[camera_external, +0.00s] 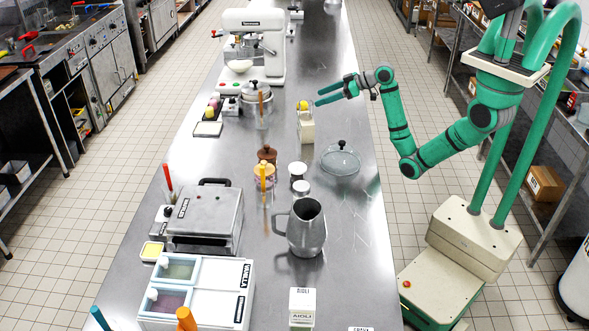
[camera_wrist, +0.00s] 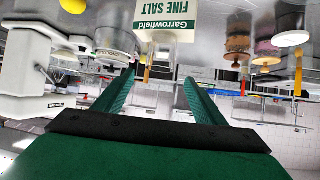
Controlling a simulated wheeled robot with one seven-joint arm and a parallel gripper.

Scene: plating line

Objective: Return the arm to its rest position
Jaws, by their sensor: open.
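My gripper (camera_external: 335,92) is at the end of my green arm, which reaches left from my base over the right edge of the steel counter (camera_external: 350,215). In the wrist view my gripper (camera_wrist: 157,85) shows two green fingers spread apart with nothing between them. A salt box labelled Garrowfield Fine Salt (camera_wrist: 165,20) stands just beyond the fingertips in the wrist view; it also shows in the external view (camera_external: 306,128) just below my gripper. I cannot tell the exact gap between them.
A white stand mixer (camera_external: 253,45) is farther back. A shelf rack (camera_external: 560,140) is behind my body.

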